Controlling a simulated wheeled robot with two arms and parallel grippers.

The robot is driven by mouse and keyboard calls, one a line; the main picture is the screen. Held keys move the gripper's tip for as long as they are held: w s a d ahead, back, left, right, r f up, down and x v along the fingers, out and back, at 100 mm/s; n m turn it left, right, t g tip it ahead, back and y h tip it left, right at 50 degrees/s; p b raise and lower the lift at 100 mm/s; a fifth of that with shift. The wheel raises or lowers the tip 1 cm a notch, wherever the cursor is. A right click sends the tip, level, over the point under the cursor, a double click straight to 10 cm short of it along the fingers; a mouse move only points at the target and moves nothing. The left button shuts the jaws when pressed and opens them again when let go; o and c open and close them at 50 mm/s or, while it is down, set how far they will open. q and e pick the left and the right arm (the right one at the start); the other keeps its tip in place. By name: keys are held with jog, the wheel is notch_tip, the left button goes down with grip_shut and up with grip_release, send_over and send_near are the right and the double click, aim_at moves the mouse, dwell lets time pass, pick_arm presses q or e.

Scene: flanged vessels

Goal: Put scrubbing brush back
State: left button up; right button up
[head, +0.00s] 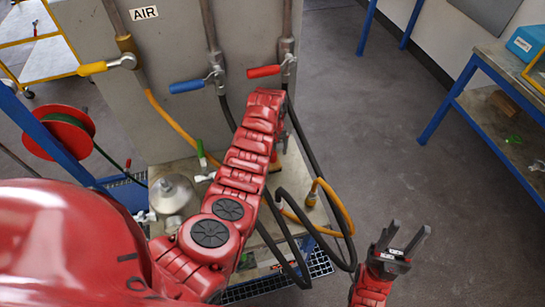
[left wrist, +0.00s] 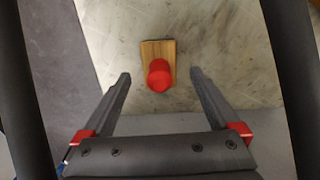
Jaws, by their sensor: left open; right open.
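The scrubbing brush (left wrist: 158,63) has a wooden block and a red knob; in the left wrist view it stands on a stained pale surface, seen from above. My left gripper (left wrist: 160,76) is open, with its two fingers on either side of the red knob in the picture. No contact shows, and the height gap is hard to tell. In the head view a bit of the brush (head: 274,162) shows beside my left arm, which hides most of the left gripper (head: 283,140). My right gripper (head: 406,240) is open and empty over the floor at the lower right.
A grey panel (head: 175,75) with pipes and blue, red and yellow valve handles rises behind the worktop (head: 265,262). Black and orange hoses (head: 335,215) loop off its right side. A metal funnel-like vessel (head: 172,193) stands left. Open floor lies right, before a blue-framed bench (head: 480,95).

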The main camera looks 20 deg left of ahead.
pick_arm(q)
notch_tip(320, 180, up, 2)
jog(key=shift+r+b, duration=0.25)
jog(key=shift+b, duration=0.25)
jog(key=shift+r, duration=0.55)
jog(key=shift+s+f, duration=0.1)
jog(key=shift+s, duration=0.05)
